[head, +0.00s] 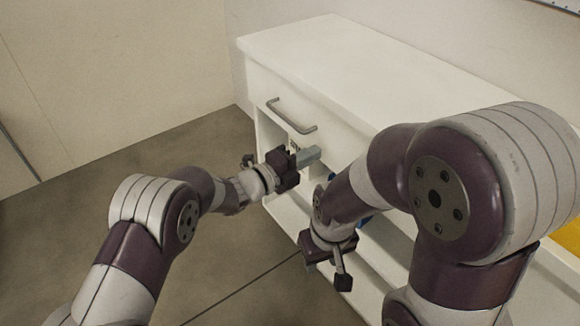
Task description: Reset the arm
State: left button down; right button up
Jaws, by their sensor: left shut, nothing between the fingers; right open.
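My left arm comes in from the left, and its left gripper (307,157) is shut with nothing visible between the fingers. It is in front of the white cabinet, just below the drawer handle. My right arm crosses the right side of the view and bends down. Its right gripper (328,272) points downward in front of the cabinet's lower shelves and is open. Its fingers are partly hidden by the wrist, and I see nothing held in it.
A white cabinet (330,50) with a bare top stands against the wall. Its drawer has a grey bar handle (291,115), and open shelves lie below. Something blue on a shelf (365,220) is mostly hidden behind my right arm. The grey floor (60,240) at left is clear.

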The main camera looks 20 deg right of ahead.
pick_arm(q)
jog(key=p+v, duration=0.2)
jog(key=v, duration=0.8)
jog(key=shift+a+p, duration=0.25)
jog(key=shift+p, duration=0.05)
pick_arm(e)
notch_tip(320, 180, up, 2)
jog(key=shift+a+r, duration=0.1)
jog(key=shift+a, duration=0.05)
